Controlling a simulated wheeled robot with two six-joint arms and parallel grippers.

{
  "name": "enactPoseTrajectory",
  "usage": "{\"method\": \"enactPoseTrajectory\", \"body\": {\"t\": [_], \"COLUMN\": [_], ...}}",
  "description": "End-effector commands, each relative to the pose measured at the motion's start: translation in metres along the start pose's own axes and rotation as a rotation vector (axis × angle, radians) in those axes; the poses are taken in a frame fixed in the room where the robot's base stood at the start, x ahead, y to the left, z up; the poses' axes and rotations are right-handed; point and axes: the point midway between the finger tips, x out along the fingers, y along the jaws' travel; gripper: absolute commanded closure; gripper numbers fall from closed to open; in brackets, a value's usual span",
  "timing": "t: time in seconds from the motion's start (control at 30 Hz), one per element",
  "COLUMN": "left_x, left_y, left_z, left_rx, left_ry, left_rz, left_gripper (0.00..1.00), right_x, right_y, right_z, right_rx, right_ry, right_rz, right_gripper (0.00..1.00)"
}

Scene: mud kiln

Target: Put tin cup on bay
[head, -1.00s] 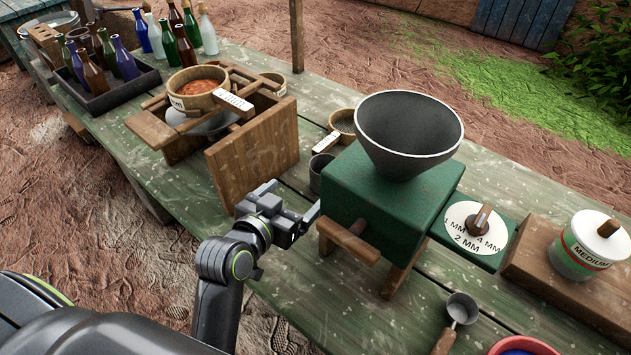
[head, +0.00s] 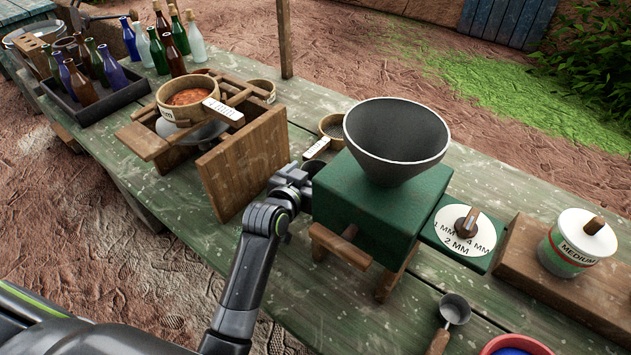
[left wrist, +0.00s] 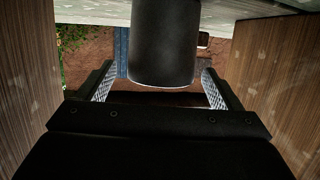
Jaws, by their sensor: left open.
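The tin cup (left wrist: 163,45) is a dark grey cylinder that shows between the two finger pads in the left wrist view. In the head view the cup (head: 313,166) is mostly hidden behind my left gripper (head: 300,182), beside the green grinder (head: 362,208). My left gripper is open, with a finger on each side of the cup in the wrist view and gaps between pads and cup. I cannot tell which spot is the bay. My right gripper is out of view.
A wooden sieve stand (head: 245,165) is close on the gripper's left, the grinder on its right. Wooden walls (left wrist: 285,85) flank the wrist view. A metal scoop (head: 454,309) lies at front right; a bottle tray (head: 100,103) stands far left.

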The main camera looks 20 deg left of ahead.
Motion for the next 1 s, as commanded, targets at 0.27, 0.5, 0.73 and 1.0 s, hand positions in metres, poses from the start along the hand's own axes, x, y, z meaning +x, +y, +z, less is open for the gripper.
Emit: {"method": "enactPoseTrajectory", "body": {"t": [0.27,0.5,0.73,1.0], "left_x": [0.034,0.04,0.039,0.039], "left_y": [-0.001,-0.001,-0.001,-0.001], "left_z": [-0.003,-0.002,-0.003,-0.003], "left_rx": [0.0,-0.001,-0.001,-0.001], "left_ry": [-0.001,0.0,0.0,0.0], "left_rz": [0.0,-0.001,-0.001,0.0], "left_gripper": [0.13,0.13,0.29,0.63], "right_x": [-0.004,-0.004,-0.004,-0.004], "right_y": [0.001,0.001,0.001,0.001], "right_z": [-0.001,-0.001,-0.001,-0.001], "right_rx": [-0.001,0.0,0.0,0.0], "right_ry": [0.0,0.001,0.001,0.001], "right_rz": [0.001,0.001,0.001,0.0], "right_gripper": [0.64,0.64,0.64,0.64]}}
